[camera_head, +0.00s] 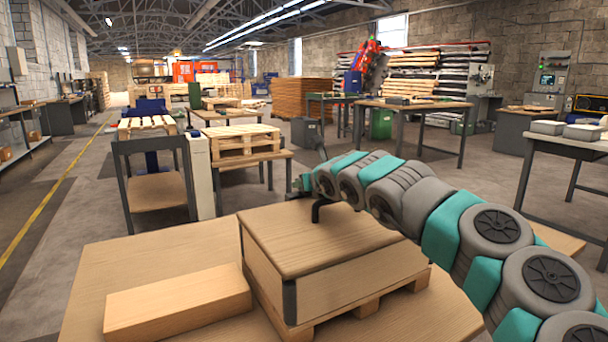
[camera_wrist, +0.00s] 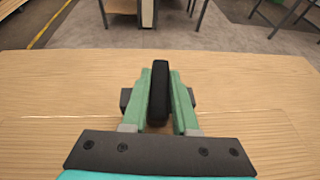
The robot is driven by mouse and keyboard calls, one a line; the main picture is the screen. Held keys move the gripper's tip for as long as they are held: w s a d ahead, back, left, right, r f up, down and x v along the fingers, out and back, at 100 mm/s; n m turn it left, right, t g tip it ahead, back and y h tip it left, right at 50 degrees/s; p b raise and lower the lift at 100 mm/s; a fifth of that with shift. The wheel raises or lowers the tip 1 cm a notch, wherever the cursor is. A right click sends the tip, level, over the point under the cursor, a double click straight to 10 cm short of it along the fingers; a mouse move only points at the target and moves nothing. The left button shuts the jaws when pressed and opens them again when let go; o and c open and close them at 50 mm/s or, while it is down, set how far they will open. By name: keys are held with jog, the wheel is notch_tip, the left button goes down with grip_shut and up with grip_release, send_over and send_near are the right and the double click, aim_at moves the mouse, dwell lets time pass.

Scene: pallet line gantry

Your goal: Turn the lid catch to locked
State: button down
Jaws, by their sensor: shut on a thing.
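A wooden box (camera_head: 345,282) with a flat wooden lid (camera_head: 300,238) stands on a small pallet in the head view. My gripper (camera_head: 301,186) is over the far part of the lid. In the wrist view my gripper (camera_wrist: 159,98) has its two green fingers closed on a black upright bar, the lid catch (camera_wrist: 159,92). The catch stands between the fingers, roughly in line with them. In the head view a dark bent piece (camera_head: 318,209) shows under my gripper at the lid; I cannot tell whether it is part of the catch. No lock marking is visible.
A plain wooden block (camera_head: 178,305) lies left of the box on the wooden table (camera_head: 100,285). A grey-framed stand (camera_head: 155,190) and a table with stacked pallets (camera_head: 235,145) stand beyond. The floor at left is clear.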

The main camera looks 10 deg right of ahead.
jog(key=shift+r+n+g+y+p, duration=0.15)
jog(key=shift+n+g+y+p, duration=0.2)
jog(key=shift+n+y, duration=0.4)
jog(key=c, duration=0.7)
grip_release()
jog(key=shift+r, duration=1.65)
jog(key=shift+s+b, duration=0.3)
jog(key=shift+s, duration=0.4)
jog(key=s+b, duration=0.1)
jog(key=s, duration=0.3)
jog(key=s+r, duration=0.1)
jog(key=s, duration=0.4)
jog(key=s+b, duration=0.1)
jog(key=s, duration=0.4)
jog(key=shift+s+r+b, duration=0.2)
jog(key=shift+s+b, duration=0.05)
jog(key=shift+b, duration=0.05)
